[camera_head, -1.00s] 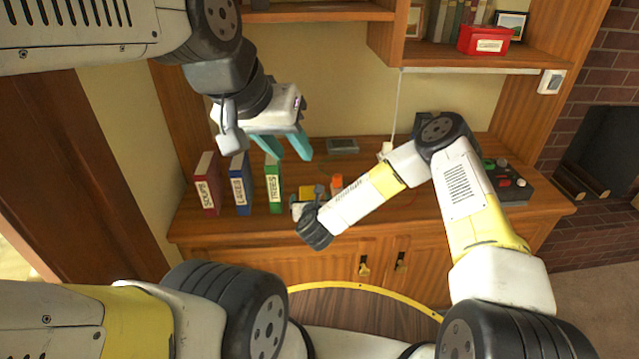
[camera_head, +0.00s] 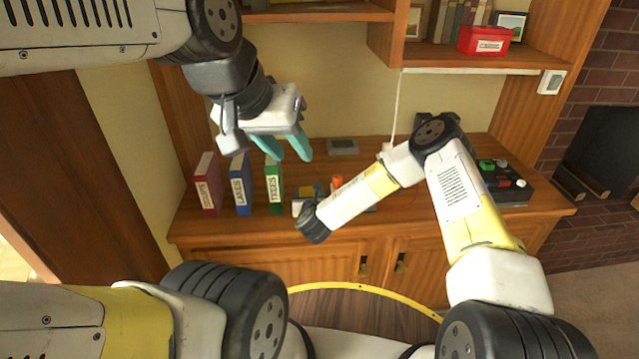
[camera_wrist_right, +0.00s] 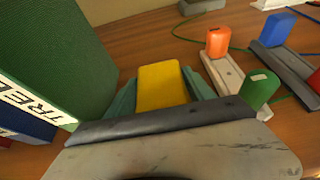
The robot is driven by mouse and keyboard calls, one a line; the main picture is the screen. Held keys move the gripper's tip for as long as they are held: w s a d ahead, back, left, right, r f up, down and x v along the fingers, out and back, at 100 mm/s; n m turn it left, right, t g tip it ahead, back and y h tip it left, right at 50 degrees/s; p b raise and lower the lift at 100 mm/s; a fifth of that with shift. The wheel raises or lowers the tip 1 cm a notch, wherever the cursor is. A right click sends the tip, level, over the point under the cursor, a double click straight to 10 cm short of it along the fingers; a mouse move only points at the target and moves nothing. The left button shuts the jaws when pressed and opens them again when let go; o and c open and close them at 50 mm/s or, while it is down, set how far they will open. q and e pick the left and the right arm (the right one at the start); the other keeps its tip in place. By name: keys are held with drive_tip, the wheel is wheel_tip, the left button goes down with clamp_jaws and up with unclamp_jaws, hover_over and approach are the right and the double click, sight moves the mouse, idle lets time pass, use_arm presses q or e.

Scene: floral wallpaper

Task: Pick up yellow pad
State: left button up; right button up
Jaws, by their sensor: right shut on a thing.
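The yellow pad (camera_wrist_right: 162,85) stands out in the right wrist view, between the two teal fingers of my right gripper (camera_wrist_right: 161,92). The fingers are shut on it. In the head view my right wrist hides most of this gripper and the pad; only a small yellow patch shows beside it. Whether the pad touches the desk is hard to tell. My left gripper (camera_head: 285,149) is open and empty, in the air above the upright binders.
A green binder (camera_head: 273,184), a blue binder (camera_head: 240,184) and a red binder (camera_head: 207,184) stand left of my right gripper. The wrist view shows an orange block (camera_wrist_right: 218,41), a green block (camera_wrist_right: 259,89) and a blue block (camera_wrist_right: 277,28) to the right, with a cable behind.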

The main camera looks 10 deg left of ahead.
sight(310, 195)
drive_tip(key=shift+r, duration=0.15)
drive_tip(key=shift+r, duration=0.65)
wheel_tip(310, 195, up, 2)
drive_tip(key=shift+r, duration=0.1)
drive_tip(key=s+d+r, duration=0.1)
drive_tip(key=s+d, duration=0.9)
drive_tip(key=s, duration=0.2)
drive_tip(key=w+d+r+m+h, duration=0.1)
drive_tip(key=w+d+r, duration=0.1)
drive_tip(key=d, duration=0.6)
drive_tip(key=w+d+r+m+h, duration=0.1)
drive_tip(key=d+r, duration=0.3)
drive_tip(key=d, duration=0.4)
drive_tip(key=w+d+r+m+h, duration=0.1)
drive_tip(key=w+d+r, duration=0.2)
drive_tip(key=d, duration=0.5)
drive_tip(key=shift+w+d+r+t+h, duration=0.3)
drive_tip(key=shift+w+r+h, duration=0.1)
drive_tip(key=shift+w, duration=0.2)
